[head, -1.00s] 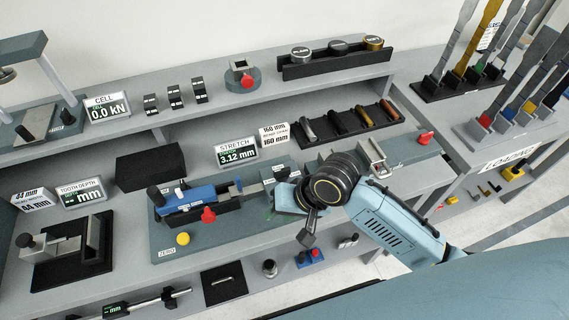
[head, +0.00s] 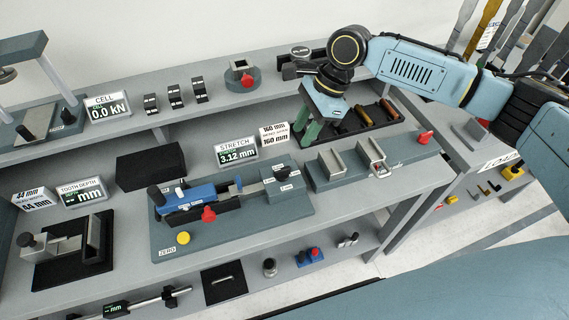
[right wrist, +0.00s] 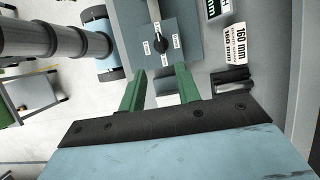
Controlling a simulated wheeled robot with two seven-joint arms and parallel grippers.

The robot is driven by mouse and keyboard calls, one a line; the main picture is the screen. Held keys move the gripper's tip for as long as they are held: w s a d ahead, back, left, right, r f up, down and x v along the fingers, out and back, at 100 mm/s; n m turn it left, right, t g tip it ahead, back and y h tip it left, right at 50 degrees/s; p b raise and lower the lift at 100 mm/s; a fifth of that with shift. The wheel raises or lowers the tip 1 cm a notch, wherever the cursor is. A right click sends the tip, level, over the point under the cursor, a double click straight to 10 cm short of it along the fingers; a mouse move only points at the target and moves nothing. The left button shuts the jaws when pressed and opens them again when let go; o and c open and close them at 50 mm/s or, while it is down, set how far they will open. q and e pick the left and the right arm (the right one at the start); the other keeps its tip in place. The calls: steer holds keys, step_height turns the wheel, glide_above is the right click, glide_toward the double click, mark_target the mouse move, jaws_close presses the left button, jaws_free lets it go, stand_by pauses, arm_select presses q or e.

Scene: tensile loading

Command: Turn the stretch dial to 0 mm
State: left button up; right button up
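The stretch dial is a small black knob (head: 283,173) on the grey block at the right end of the blue stretch fixture (head: 190,198). The stretch display (head: 238,153) reads 3.12 mm. My right gripper (head: 321,128) is up and to the right of the dial in the head view, apart from it. In the right wrist view its green fingers (right wrist: 160,85) are open and empty, with the dial beyond the gap between them. My left gripper is not in view.
A yellow button (head: 183,238) labelled ZERO and a red knob (head: 208,215) sit at the fixture's front. A white 160 mm sign (head: 274,136) stands behind the dial. A black tray (head: 372,124) of small rollers lies beyond my right gripper. Metal clamps (head: 332,163) sit to the right.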

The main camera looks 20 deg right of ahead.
mark_target(283, 169)
steer(key=x, duration=1.2)
steer(key=shift+a+f, duration=0.1)
jaws_close()
